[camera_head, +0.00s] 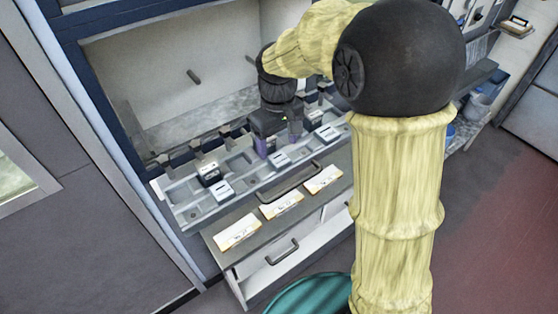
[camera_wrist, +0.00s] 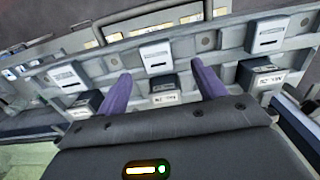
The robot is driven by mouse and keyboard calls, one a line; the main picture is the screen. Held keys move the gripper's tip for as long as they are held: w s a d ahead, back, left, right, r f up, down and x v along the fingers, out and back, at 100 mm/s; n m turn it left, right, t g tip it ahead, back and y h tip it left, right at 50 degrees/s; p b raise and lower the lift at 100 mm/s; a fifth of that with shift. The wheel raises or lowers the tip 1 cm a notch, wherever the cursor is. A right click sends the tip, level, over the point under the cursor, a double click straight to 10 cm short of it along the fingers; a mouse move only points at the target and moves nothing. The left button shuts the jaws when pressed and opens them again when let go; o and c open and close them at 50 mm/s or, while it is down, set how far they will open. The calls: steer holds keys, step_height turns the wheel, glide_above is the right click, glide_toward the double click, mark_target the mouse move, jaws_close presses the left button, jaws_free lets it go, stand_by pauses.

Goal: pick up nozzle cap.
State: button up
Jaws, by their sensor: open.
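My gripper (camera_head: 279,144) hangs over the grey compartmented rack (camera_head: 240,170), with purple fingers apart. In the wrist view the open fingers (camera_wrist: 163,76) lie either side of a dark box with a white label (camera_wrist: 165,88). A white block (camera_wrist: 157,57) stands just beyond that box. Similar dark labelled boxes stand at right (camera_wrist: 262,78) and left (camera_wrist: 86,104). Labels seem to begin with "NZ", but are too small to read surely, so I cannot tell which is the nozzle cap. Nothing is held. In the head view my gripper hides the middle dark box.
More white blocks sit in the rack, at left (camera_head: 223,190) and right (camera_head: 327,133). A pale-walled recess (camera_head: 170,70) opens behind the rack.

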mark_target(279, 158)
steer(key=shift+w+d+f+p, duration=0.1)
steer(key=shift+f+p, duration=0.5)
steer(key=shift+f, duration=0.7)
steer(key=shift+w+d+f+p, duration=0.1)
steer(key=shift+f+p, duration=0.5)
steer(key=shift+f, duration=0.7)
steer(key=shift+s, duration=0.1)
steer(key=c, duration=1.1)
steer(key=shift+r, duration=0.15)
step_height(279, 158, up, 10)
steer(key=b, duration=0.2)
steer(key=shift+b, duration=0.35)
